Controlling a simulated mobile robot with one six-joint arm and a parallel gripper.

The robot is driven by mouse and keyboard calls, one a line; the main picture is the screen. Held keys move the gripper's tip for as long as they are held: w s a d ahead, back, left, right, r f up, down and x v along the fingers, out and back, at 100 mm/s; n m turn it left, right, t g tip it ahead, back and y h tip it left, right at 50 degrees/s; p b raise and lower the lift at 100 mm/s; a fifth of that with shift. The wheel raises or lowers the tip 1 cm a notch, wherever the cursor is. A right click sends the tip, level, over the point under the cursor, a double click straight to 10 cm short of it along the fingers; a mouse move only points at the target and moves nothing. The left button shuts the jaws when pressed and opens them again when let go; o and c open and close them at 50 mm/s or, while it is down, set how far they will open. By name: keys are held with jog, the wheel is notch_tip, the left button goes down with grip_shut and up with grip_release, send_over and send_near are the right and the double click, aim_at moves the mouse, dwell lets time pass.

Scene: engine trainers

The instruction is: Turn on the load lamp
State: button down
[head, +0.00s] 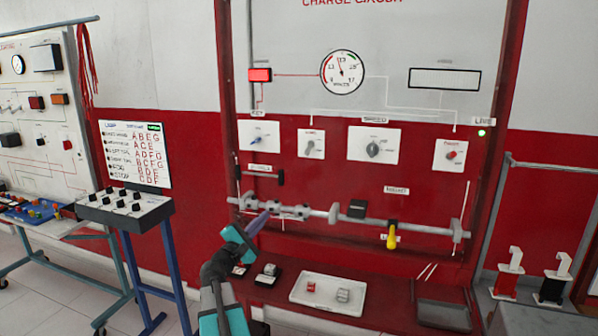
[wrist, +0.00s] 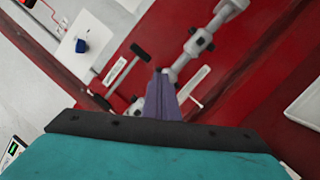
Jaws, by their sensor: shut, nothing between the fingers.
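No lamp's label reads clearly as "load", so I cannot tell which lamp it is. A card (head: 136,155) headed "LAMP" lists rows with letter codes; its row names are blurred. Below it stands a grey switch box (head: 157,207) with several black toggles on top; their positions are too small to read. A red rectangular lamp (head: 260,75) and a small green light (head: 482,133) by a "LIVE" label are on the charge circuit panel. My gripper (head: 264,214) is shut and empty in front of that panel's lower rod, right of the switch box. Its closed fingers show in the wrist view (wrist: 160,82).
The panel carries a blue-pointer key switch (head: 257,140), other knobs and a gauge (head: 342,72). A horizontal rod (head: 360,220) and yellow lever (head: 392,236) sit lower. A white tray (head: 325,308) lies on the red shelf below. A trainer board (head: 40,110) stands left.

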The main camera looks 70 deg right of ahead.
aim_at(308, 149)
jog(key=s+d+r+n+h, duration=0.1)
jog(key=s+r, duration=0.1)
jog(key=r, duration=0.3)
jog(key=s+d+r+h+b, duration=0.1)
jog(key=s+d+r, duration=0.1)
jog(key=r, duration=0.3)
jog(key=shift+s+r+n+g+h, duration=0.2)
jog(key=shift+s+n+g+h, duration=0.1)
jog(key=shift+s+n+h, duration=0.1)
jog(key=shift+d, duration=0.1)
jog(key=shift+s+d+r+p, duration=0.5)
jog(key=shift+s+d+r, duration=0.2)
jog(key=shift+d+r, duration=0.6)
jog(key=shift+s+d+r+p, duration=0.55)
jog(key=shift+s+d+r, duration=0.1)
jog(key=shift+d+r, duration=0.6)
jog(key=shift+s+d+r+p, duration=0.5)
jog(key=shift+s+d+r, duration=0.2)
jog(key=shift+d+r, duration=0.6)
jog(key=shift+d+f, duration=0.1)
jog(key=shift+f, duration=0.05)
